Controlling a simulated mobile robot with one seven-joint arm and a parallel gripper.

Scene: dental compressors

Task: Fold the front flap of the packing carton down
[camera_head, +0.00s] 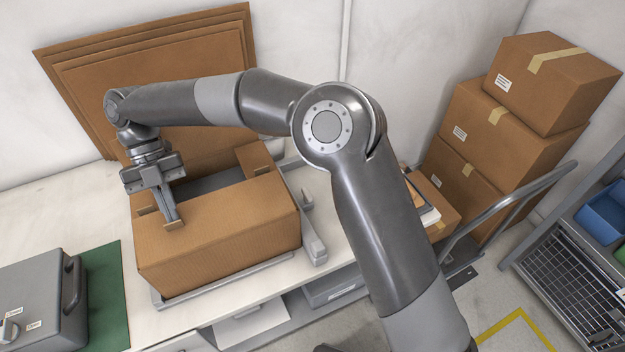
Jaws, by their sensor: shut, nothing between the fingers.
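The open-topped brown packing carton (225,255) stands on the white bench. Its front flap (230,208) extends inward from the front top edge over the near part of the opening. I cannot tell whether it lies fully flat. Behind it, part of the dark grey interior (212,183) shows. A brown flap (254,158) is at the right rear of the opening. My gripper (173,221) is shut and empty, pointing down, with its fingertips at the left part of the front flap. They appear to touch it. My arm and gripper hide the carton's left rear.
Flat cardboard sheets (200,52) lean on the wall behind. A grey metal rail (312,235) lies right of the carton. A grey case (35,300) sits on a green mat (103,295) at left. Stacked boxes (510,125) stand at right, beside a trolley handle (510,205).

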